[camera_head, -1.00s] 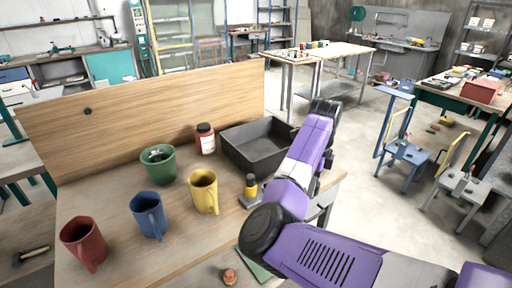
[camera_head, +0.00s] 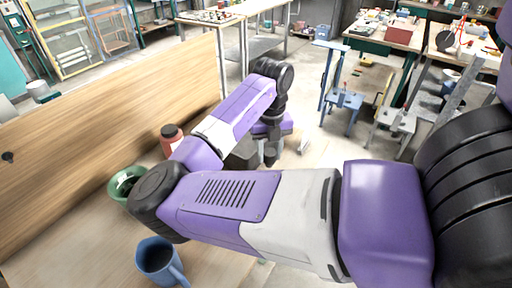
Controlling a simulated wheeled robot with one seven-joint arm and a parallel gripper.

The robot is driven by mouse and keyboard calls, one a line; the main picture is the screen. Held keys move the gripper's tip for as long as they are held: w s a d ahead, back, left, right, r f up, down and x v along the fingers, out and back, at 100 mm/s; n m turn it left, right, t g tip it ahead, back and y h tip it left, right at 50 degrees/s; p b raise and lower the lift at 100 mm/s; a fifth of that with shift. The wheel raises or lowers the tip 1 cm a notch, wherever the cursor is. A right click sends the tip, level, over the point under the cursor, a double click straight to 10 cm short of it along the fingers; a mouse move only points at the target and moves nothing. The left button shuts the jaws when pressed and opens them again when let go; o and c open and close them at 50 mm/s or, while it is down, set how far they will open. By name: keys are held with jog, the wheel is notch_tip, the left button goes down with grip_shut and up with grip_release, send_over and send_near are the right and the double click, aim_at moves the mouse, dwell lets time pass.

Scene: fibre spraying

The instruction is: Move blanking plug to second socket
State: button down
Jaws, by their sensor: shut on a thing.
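A small dark round spot (camera_head: 7,157) sits on the upright wooden board (camera_head: 120,130) at the far left. I cannot tell whether it is a plug or an open socket. No other socket can be made out. My gripper (camera_head: 270,157) hangs beyond my arm, pointing down, far to the right of the board's dark spot. It is small and dark in this view. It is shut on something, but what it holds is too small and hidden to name.
A grey bin (camera_head: 242,154) is mostly hidden behind the arm. Open floor lies to the right of the bench.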

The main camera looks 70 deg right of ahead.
aim_at(268, 165)
jog(key=shift+w+d, duration=0.1)
dwell(0.3)
jog(key=shift+f, duration=0.15)
jog(key=shift+f+b, duration=2.25)
jog(key=shift+f, duration=0.5)
jog(key=shift+f+b, duration=1.25)
jog(key=shift+f, duration=0.45)
jog(key=c, duration=0.8)
grip_release()
jog(key=shift+c, duration=0.2)
jog(key=shift+r, duration=4)
jog(key=shift+d, duration=0.1)
